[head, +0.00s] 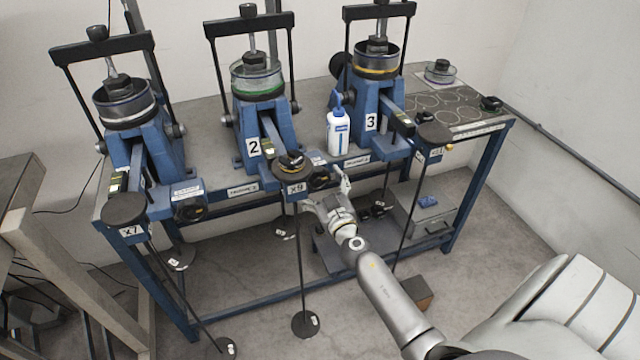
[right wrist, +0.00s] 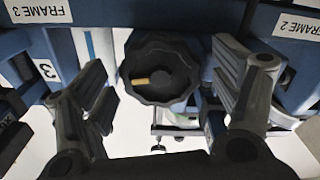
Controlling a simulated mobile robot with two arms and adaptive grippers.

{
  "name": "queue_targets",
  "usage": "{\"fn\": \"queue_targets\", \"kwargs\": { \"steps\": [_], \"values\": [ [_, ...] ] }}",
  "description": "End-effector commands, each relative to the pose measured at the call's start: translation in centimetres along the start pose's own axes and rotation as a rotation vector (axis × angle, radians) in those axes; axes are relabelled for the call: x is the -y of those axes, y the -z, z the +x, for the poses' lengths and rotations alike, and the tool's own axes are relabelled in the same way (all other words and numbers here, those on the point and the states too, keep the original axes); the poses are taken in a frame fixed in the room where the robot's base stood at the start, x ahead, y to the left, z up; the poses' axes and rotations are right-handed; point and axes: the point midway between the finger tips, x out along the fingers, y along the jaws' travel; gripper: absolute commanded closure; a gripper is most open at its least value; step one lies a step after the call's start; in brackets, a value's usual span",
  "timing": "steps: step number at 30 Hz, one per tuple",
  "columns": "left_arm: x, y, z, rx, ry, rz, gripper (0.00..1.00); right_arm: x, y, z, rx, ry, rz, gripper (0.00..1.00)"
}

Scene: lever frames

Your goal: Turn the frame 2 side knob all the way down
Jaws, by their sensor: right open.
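Frame 2 (head: 258,125) is the middle blue lever frame, marked with a white 2. Its side knob (head: 319,178) is black and sits low on its right side, partly behind my right gripper (head: 337,188). In the right wrist view the dark scalloped knob (right wrist: 160,68) faces me, with a short orange mark left of its centre. The open fingers of my right gripper (right wrist: 163,88) stand on either side of the knob, with gaps visible, so the gripper is not closed on it. My left gripper is not in view.
Frame 3 (head: 370,110) stands to the right, with a white bottle (head: 338,132) between the frames. A black x9 weight pan (head: 294,165) hangs close left of the knob. A long rod and pan (head: 305,324) hang below. A grey box (head: 420,215) sits on the lower shelf.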

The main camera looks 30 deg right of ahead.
Motion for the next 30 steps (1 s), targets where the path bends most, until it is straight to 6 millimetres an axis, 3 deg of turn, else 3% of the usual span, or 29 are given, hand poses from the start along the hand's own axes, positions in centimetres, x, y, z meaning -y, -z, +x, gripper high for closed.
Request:
{"fn": "queue_targets", "kwargs": {
  "steps": [2,13,22,30],
  "values": [
    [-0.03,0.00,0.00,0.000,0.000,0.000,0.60,0.00,-0.01,-0.02,0.000,0.000,0.000,0.16],
    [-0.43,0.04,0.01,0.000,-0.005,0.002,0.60,0.01,-0.03,-0.05,0.001,0.000,0.000,0.62],
    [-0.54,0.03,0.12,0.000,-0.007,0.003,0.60,0.01,-0.07,-0.06,0.001,0.000,-0.040,0.62],
    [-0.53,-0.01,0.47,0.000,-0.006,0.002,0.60,-0.02,-0.11,-0.07,0.000,0.001,-0.208,0.62]
  ]
}}
